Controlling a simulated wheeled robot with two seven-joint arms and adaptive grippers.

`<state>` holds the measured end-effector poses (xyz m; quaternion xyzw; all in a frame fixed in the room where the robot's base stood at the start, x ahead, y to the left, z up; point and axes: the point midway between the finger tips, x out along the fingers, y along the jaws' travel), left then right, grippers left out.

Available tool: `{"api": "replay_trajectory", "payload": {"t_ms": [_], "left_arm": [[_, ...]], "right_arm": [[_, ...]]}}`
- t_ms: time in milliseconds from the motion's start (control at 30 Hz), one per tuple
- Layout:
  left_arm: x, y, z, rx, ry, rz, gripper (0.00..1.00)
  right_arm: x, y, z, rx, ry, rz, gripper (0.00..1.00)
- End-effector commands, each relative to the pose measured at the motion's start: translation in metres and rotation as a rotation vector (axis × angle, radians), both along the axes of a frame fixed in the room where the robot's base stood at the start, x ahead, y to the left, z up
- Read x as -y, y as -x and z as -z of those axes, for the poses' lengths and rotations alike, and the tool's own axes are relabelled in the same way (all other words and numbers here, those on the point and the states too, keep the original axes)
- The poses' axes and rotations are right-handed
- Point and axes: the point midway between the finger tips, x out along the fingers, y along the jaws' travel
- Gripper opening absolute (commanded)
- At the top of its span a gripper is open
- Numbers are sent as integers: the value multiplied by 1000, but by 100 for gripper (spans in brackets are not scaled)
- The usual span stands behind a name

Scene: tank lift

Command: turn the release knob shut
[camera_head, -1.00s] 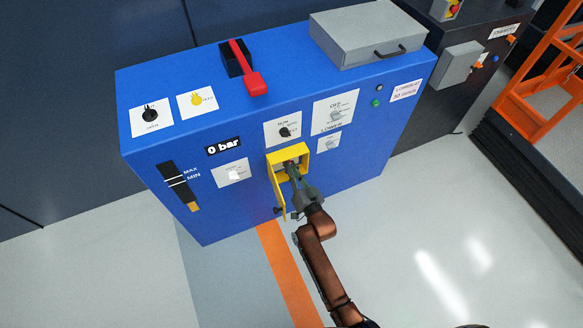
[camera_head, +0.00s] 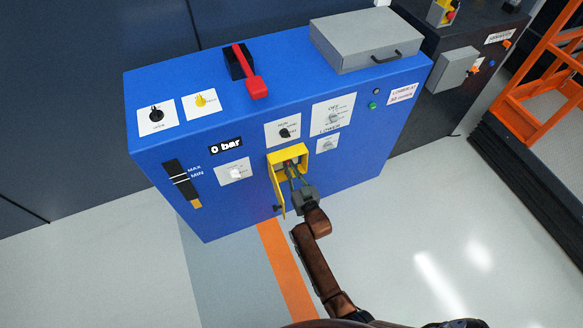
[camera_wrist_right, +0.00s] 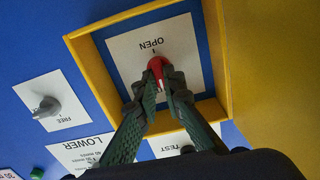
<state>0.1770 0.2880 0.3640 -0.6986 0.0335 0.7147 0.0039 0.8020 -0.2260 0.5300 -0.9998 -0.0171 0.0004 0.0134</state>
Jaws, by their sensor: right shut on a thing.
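The red release knob (camera_wrist_right: 156,65) sits on a white plate (camera_wrist_right: 185,43) marked OPEN, inside a yellow-framed recess in the blue cabinet. In the right wrist view its visible end points toward the OPEN mark. My right gripper (camera_wrist_right: 160,92) is shut on the knob, one finger on each side, and hides its lower part. In the head view the right gripper (camera_head: 296,180) reaches into the yellow box (camera_head: 274,165), whose yellow door hangs open on the left. The knob cannot be made out there. My left gripper is not in view.
The blue cabinet (camera_head: 230,195) carries a display (camera_head: 226,146) reading 0 bar, a red-handled lever (camera_head: 256,86), other knobs and a grey case (camera_head: 350,42) on top. An orange frame (camera_head: 520,90) stands at the right. The floor in front is clear.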

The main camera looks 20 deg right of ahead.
Motion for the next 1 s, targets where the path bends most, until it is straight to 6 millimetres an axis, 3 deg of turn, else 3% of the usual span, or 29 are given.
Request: {"api": "replay_trajectory", "payload": {"t_ms": [567,600,800,1000], "left_arm": [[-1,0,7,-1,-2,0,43],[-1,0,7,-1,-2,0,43],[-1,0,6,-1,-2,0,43],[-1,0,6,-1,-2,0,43]], "right_arm": [[0,0,1,0,43,0,0],[0,0,1,0,43,0,11],[0,0,1,0,43,0,24],[0,0,0,1,42,0,26]]}}
